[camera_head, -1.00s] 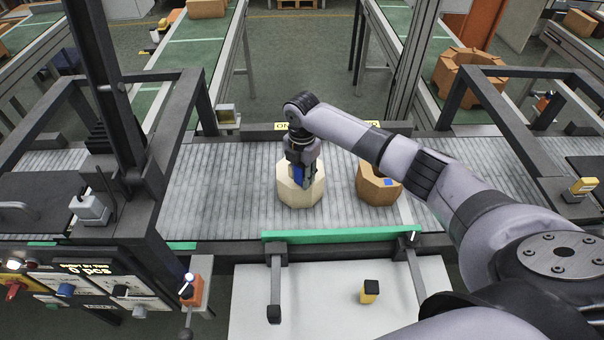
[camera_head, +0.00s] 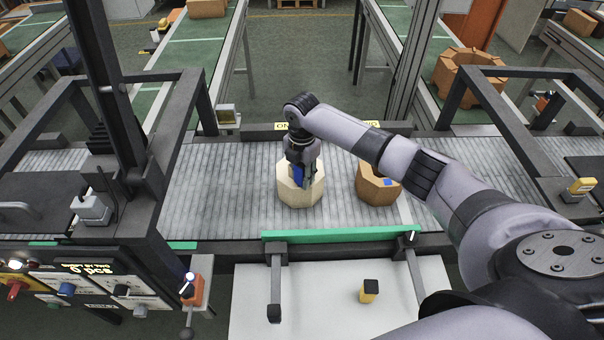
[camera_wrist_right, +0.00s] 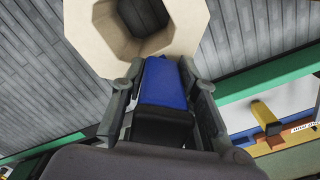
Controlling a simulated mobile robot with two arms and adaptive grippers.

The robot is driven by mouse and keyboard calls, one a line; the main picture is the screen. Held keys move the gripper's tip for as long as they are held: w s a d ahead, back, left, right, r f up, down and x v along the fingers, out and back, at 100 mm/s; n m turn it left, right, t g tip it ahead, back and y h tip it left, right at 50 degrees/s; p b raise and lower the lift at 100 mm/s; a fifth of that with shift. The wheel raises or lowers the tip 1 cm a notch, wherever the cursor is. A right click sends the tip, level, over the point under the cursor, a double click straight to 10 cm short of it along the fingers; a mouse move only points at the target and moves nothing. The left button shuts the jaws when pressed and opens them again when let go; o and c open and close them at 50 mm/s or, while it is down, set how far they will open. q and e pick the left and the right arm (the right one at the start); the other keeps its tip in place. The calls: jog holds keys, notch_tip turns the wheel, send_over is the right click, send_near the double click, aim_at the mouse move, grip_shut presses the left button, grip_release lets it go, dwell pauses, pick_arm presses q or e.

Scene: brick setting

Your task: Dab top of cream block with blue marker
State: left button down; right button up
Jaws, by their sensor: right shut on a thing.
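The cream block (camera_head: 299,193) is octagonal and stands on the grey roller conveyor. In the right wrist view the cream block (camera_wrist_right: 95,35) shows a dark hollow in its top. My right gripper (camera_head: 300,180) is over the block's top, pointing down. It is shut on the blue marker (camera_wrist_right: 164,82), which has a blue body and a black part between the fingers. The blue marker (camera_head: 298,174) also shows in the head view. Its tip is hidden, so I cannot tell whether it touches the block. My left gripper is not in view.
A brown octagonal block (camera_head: 376,186) with a blue mark on top stands to the right on the conveyor (camera_head: 230,190). A green rail (camera_head: 340,234) runs along the front. Dark frames stand at both sides.

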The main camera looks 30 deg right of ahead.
jog(key=shift+s, duration=0.1)
dwell(0.4)
notch_tip(320, 180, up, 2)
jog(key=shift+r+p, duration=0.2)
jog(key=shift+p, duration=1.05)
jog(key=shift+r+p, duration=0.85)
jog(key=shift+r, duration=1.4)
